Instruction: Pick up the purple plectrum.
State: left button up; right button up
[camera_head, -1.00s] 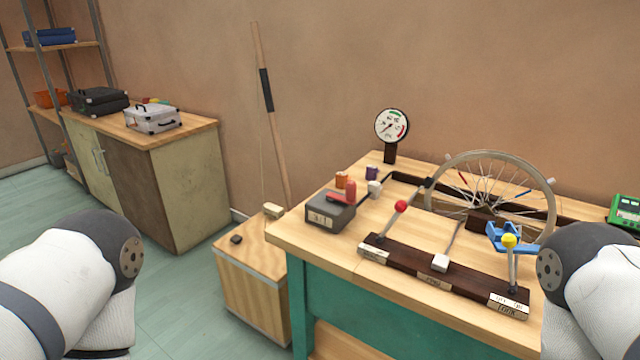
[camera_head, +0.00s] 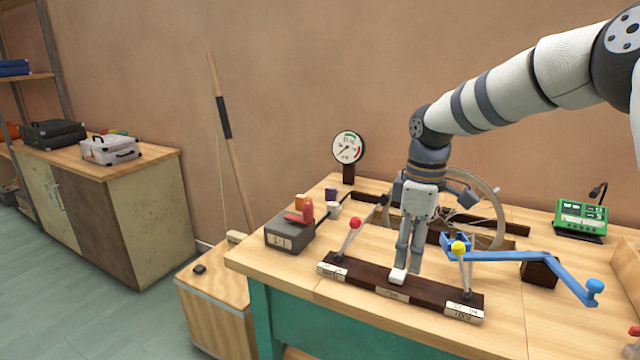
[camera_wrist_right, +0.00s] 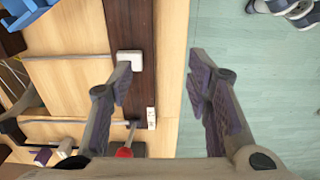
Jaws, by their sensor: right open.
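I cannot make out a plectrum in either view. The only small purple thing I see is a block-like piece (camera_head: 331,194) at the back left of the workbench, beside a white cube (camera_head: 333,209). It also shows at the lower left of the right wrist view (camera_wrist_right: 42,156). My right gripper (camera_head: 409,268) points down over the dark lever board (camera_head: 357,278), close to its white knob (camera_head: 398,277). My left gripper is out of view.
A red-knobbed lever (camera_head: 355,223) and a yellow-knobbed lever (camera_head: 458,248) stand up from the board. A blue crank (camera_head: 540,258), a spoked wheel (camera_head: 487,238) and a green device (camera_head: 581,217) are to the right. A grey box (camera_head: 289,237) and a gauge (camera_head: 348,148) are left.

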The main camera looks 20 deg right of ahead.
aim_at(331, 192)
jog(key=i+l, duration=0.15)
jog(key=i, duration=0.65)
jog(key=i+l, duration=0.15)
jog(key=i, duration=0.65)
